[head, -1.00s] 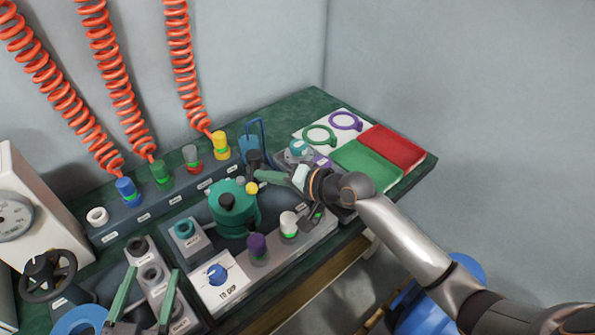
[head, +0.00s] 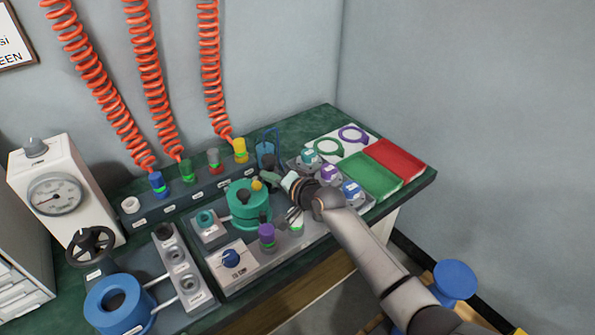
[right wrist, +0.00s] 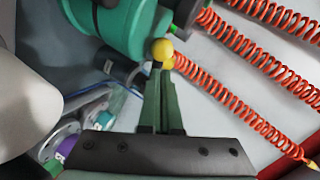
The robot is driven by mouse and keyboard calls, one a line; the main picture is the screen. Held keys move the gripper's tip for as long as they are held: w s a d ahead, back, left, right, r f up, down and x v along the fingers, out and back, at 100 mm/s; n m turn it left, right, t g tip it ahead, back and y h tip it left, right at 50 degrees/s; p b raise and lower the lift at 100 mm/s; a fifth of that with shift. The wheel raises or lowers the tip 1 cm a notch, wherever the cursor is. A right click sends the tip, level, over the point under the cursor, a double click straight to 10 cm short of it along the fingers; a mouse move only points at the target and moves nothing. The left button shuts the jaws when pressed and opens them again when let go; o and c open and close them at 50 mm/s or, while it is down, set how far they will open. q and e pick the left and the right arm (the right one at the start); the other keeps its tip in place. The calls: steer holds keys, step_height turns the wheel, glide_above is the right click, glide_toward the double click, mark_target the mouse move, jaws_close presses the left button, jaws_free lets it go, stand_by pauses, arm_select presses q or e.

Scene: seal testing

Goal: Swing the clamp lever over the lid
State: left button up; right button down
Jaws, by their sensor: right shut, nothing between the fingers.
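A round teal vessel with a teal lid (head: 248,193) stands on the grey fixture, with a dark knob on top. A yellow ball knob (head: 257,185) sits at the lid's right edge; I take it for the end of the clamp lever, whose arm is hard to make out. My right gripper (head: 268,178) is shut and empty just right of the yellow knob. In the right wrist view, the green fingertips (right wrist: 158,72) are together just below the yellow knob (right wrist: 161,50), beside the teal vessel (right wrist: 120,22); I cannot tell if they touch it. My left gripper is out of view.
A purple-topped post (head: 266,234) and a blue dial (head: 231,257) stand in front of the vessel. Capped fittings line the rack behind, under red coiled hoses (head: 145,75). Green (head: 371,178) and red (head: 402,158) trays lie at right.

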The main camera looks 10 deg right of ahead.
steer(key=shift+w+a+p, duration=0.1)
steer(key=shift+a+p, duration=0.35)
steer(key=shift+a, duration=0.55)
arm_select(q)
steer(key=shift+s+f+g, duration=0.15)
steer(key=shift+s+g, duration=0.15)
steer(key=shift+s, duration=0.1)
arm_select(e)
steer(key=shift+a, duration=0.1)
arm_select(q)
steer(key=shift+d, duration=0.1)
arm_select(e)
steer(key=shift+a+r, duration=0.1)
steer(key=shift+a, duration=0.1)
arm_select(q)
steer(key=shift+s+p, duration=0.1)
steer(key=shift+p, duration=0.2)
